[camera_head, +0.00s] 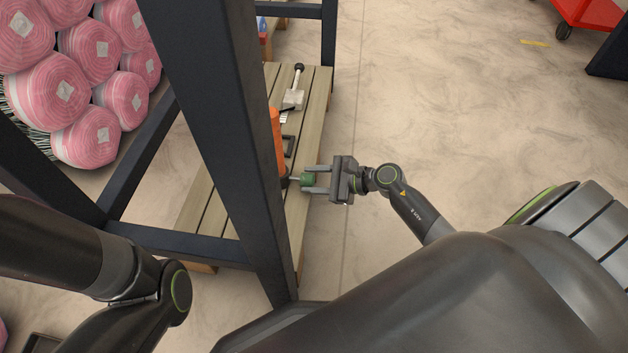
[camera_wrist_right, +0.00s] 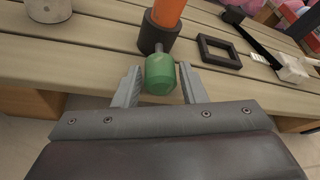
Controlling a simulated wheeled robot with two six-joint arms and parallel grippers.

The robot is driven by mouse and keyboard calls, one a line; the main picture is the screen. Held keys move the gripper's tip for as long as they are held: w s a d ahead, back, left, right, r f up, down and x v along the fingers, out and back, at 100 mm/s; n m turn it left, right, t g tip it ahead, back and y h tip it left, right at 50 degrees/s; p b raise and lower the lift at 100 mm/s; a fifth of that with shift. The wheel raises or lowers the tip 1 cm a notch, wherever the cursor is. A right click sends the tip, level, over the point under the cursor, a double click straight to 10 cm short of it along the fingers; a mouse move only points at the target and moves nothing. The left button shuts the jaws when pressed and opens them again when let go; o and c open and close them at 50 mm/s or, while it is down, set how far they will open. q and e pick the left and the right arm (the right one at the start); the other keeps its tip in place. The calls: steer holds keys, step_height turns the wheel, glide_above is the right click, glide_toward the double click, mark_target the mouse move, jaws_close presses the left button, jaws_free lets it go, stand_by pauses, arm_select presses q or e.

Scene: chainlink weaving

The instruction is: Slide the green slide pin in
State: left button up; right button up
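The green slide pin (camera_head: 307,180) shows as a green knob with a short thin shaft pointing to the dark collar (camera_wrist_right: 157,36) of an upright orange post (camera_head: 277,134). I cannot tell how deep the shaft sits in the collar. In the right wrist view the knob (camera_wrist_right: 160,74) is between my right gripper's fingers (camera_wrist_right: 160,84). My right gripper (camera_head: 316,180) is open around the knob, with small gaps at the sides. My left arm shows at the lower left, but its gripper is out of view.
The post stands on a slatted wooden bench (camera_head: 318,100). A black square frame (camera_wrist_right: 219,51) and a hammer-like tool (camera_head: 294,93) lie on it. A dark steel upright (camera_head: 226,130) stands close to the left. Pink rolls (camera_head: 90,52) are stacked at the upper left.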

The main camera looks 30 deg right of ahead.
mark_target(307, 179)
steer(key=shift+c, duration=0.5)
jaws_close()
steer(key=shift+w+a, duration=0.85)
steer(key=shift+a, duration=0.3)
steer(key=shift+o, duration=0.3)
jaws_free()
steer(key=shift+o, duration=0.2)
steer(key=shift+a, duration=0.1)
